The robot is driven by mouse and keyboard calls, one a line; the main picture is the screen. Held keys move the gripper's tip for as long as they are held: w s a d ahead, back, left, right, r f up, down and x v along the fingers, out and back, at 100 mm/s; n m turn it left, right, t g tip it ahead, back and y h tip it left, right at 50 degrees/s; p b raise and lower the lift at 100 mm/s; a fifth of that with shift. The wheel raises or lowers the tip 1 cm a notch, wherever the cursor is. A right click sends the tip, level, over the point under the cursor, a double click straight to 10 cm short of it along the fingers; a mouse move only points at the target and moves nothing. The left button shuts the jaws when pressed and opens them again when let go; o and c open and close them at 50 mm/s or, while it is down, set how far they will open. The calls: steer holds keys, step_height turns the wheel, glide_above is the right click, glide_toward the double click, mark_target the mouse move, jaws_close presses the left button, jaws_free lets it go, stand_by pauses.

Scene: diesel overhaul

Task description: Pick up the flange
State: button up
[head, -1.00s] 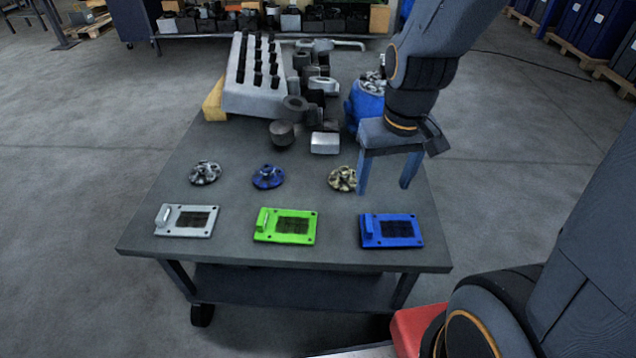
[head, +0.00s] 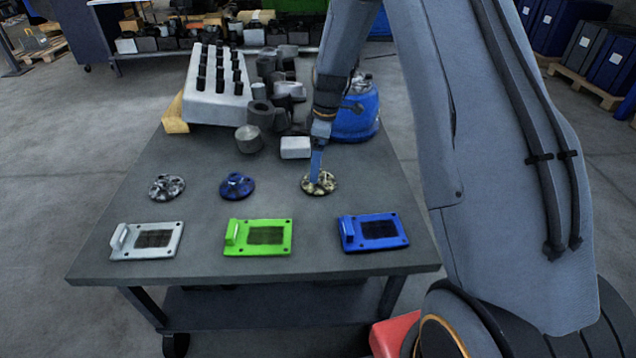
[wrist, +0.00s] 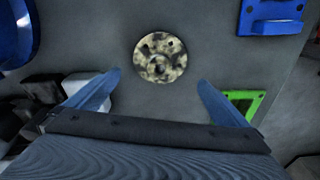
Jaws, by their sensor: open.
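Three round flanges stand in a row on the table: a grey-and-white speckled one (head: 166,187), a blue one (head: 237,186) and a yellowish speckled one (head: 328,184). In the head view, my gripper (head: 316,178) points down at the yellowish flange, and its finger partly covers it. In the wrist view, the yellowish flange (wrist: 160,56) lies flat with its central hole and smaller holes showing. My gripper's fingers (wrist: 158,78) are spread wider than the flange, with nothing between them. The flange appears a little beyond the fingertips. No contact is visible.
On the table (head: 200,215), a silver plate (head: 150,240), a green plate (head: 262,237) and a blue plate (head: 373,232) lie in front of the flanges. Behind stand a grey pegged block (head: 212,92), dark metal parts, a silver block (head: 295,148) and a blue container (head: 357,115).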

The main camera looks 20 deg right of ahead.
mark_target(326, 184)
steer(key=f+p, duration=0.1)
steer(key=f, duration=0.4)
steer(key=shift+d+f+p, duration=0.2)
steer(key=shift+f+p, duration=0.15)
steer(key=shift+p, duration=0.05)
steer(key=shift+f, duration=0.55)
steer(key=shift+c, duration=0.4)
steer(key=shift+w+r, duration=0.1)
steer(key=c, duration=1.2)
